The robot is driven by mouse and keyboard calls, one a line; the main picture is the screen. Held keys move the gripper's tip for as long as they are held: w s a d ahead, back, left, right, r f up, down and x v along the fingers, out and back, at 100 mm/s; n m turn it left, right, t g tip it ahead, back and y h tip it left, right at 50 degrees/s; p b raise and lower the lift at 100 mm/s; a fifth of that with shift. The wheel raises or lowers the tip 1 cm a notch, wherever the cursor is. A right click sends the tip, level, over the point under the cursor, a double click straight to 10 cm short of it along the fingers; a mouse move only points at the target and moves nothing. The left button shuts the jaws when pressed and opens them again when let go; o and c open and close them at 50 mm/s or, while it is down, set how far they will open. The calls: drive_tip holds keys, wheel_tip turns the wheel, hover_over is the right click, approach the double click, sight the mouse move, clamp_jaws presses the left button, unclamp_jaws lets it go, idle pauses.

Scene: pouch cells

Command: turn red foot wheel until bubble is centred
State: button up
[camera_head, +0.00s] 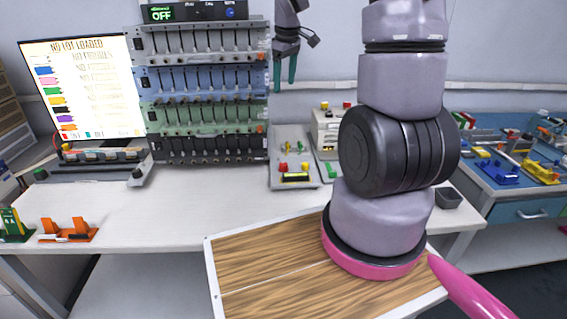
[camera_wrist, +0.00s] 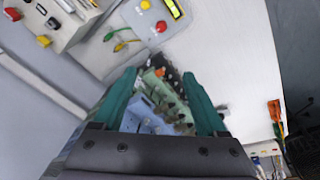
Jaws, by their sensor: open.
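A grey plate (camera_head: 276,140) on the bench carries a small red round part (camera_head: 283,168), probably the red foot wheel. A yellow one (camera_head: 305,167) and a yellow, black-edged bar (camera_head: 295,178), perhaps the level vial, are beside it. In the wrist view the red part (camera_wrist: 161,26), yellow part (camera_wrist: 145,4) and bar (camera_wrist: 173,9) are at the top edge. No bubble can be made out. My gripper (camera_head: 285,72), with teal fingers, is raised above and behind the plate, apart from it. In the wrist view my gripper (camera_wrist: 160,75) is open and empty.
A tall rack (camera_head: 205,90) of several rows stands just left of my gripper and appears beyond the fingers in the wrist view. A boxy unit (camera_head: 327,128) with red and yellow tops is right of the plate. The front bench (camera_head: 170,210) has clear room.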

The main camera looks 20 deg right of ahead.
drive_tip(key=w+d+f+n+g, duration=0.1)
drive_tip(key=w+f+n, duration=0.35)
drive_tip(key=f, duration=0.85)
drive_tip(key=n+g, duration=0.1)
drive_tip(key=n, duration=0.1)
approach(283, 164)
wheel_tip(283, 164, down, 9)
drive_tip(key=shift+w+d+r, duration=0.1)
drive_tip(key=shift+w+d, duration=0.05)
drive_tip(key=shift+d, duration=0.05)
clamp_jaws()
